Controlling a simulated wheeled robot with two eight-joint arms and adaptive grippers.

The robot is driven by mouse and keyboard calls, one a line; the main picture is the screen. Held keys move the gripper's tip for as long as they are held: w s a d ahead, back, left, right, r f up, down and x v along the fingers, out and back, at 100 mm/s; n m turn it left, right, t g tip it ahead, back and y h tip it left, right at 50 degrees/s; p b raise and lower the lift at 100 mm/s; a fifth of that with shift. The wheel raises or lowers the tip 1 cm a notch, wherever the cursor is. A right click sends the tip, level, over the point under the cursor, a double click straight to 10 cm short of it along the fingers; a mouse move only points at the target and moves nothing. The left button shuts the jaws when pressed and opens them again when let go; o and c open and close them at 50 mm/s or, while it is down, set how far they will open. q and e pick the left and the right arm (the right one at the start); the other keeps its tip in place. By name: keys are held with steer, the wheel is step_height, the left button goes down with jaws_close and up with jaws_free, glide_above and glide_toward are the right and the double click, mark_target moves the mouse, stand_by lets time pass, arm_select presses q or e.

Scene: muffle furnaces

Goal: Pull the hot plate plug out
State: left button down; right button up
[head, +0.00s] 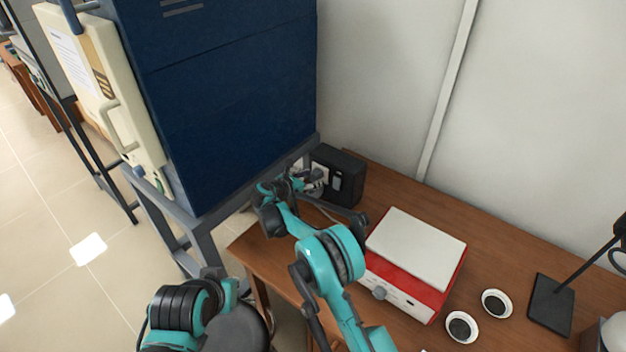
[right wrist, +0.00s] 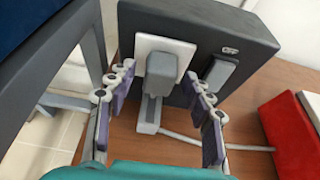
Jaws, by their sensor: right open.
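The grey hot plate plug (right wrist: 160,72) sits in a white socket plate on the front of a dark power box (right wrist: 195,32). Below it hangs a light grey piece (right wrist: 149,113), with a grey cable (right wrist: 200,140) running right. My right gripper (right wrist: 160,108) is open, its fingers to the left and right of the plug; I see no contact. In the head view my right gripper (head: 313,184) is in front of the power box (head: 342,176) and partly hides its face. The red and white hot plate (head: 415,250) stands on the wooden table. My left gripper does not show.
A grey switch labelled OFF (right wrist: 220,74) is right of the socket. A large blue furnace (head: 235,90) on a grey metal stand (head: 205,215) rises close to the left. Two small white dishes (head: 462,326) and a black stand (head: 552,303) are at the right.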

mark_target(313, 180)
steer(key=shift+w+d+f, duration=0.1)
steer(key=shift+w+d, duration=0.1)
steer(key=shift+w, duration=0.05)
jaws_close()
steer(key=s+a, duration=0.2)
steer(key=s, duration=0.1)
steer(key=shift+a+f, duration=0.1)
steer(key=shift+a, duration=0.1)
jaws_free()
steer(key=shift+s, duration=0.1)
steer(key=v, duration=1.2)
